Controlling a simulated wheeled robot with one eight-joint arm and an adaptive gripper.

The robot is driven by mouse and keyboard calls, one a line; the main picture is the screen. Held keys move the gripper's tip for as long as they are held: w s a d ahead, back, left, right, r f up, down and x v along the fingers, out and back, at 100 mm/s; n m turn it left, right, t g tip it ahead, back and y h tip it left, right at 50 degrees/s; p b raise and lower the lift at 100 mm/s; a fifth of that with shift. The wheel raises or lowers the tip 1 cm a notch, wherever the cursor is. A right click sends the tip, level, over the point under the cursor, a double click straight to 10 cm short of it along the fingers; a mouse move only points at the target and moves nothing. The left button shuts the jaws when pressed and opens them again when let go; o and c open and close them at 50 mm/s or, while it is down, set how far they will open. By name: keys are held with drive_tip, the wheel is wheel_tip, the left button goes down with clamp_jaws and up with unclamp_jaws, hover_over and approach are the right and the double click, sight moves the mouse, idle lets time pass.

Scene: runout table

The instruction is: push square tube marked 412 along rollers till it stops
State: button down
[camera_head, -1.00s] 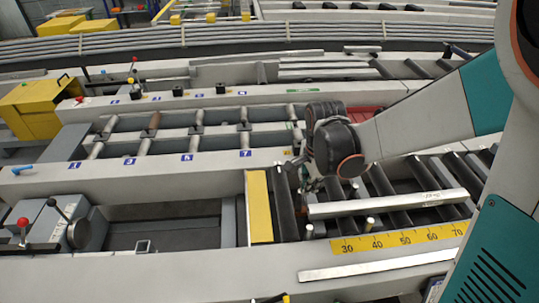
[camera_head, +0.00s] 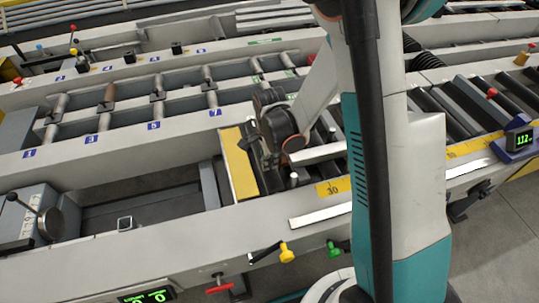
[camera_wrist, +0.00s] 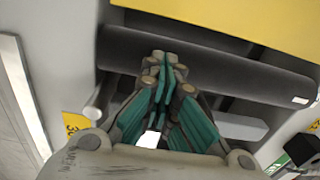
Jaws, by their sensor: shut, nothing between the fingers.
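A pale square tube (camera_head: 316,153) lies across the dark rollers in the head view. My arm hides its right part, and I cannot read a 412 mark. My gripper (camera_head: 272,172) is just left of the tube's near left end, low over the first rollers. Whether it touches the tube I cannot tell. In the wrist view my gripper (camera_wrist: 162,62) has its fingers together with nothing between them, over a dark roller (camera_wrist: 235,68). A yellow plate (camera_head: 239,165) lies left of the gripper and fills the top of the wrist view (camera_wrist: 250,20).
A short pin (camera_head: 294,179) stands by the yellow scale (camera_head: 332,188). A flat pale strip (camera_head: 318,216) lies on the front ledge. Yellow (camera_head: 287,253) and green (camera_head: 334,250) knobs stick out in front. A display (camera_head: 520,138) stands right. An open recess (camera_head: 150,185) lies left.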

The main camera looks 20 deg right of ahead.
drive_tip(key=shift+d+r, duration=0.15)
drive_tip(key=shift+d, duration=1.9)
drive_tip(key=d+b, duration=0.3)
drive_tip(key=d, duration=2.9)
drive_tip(key=shift+d, duration=0.4)
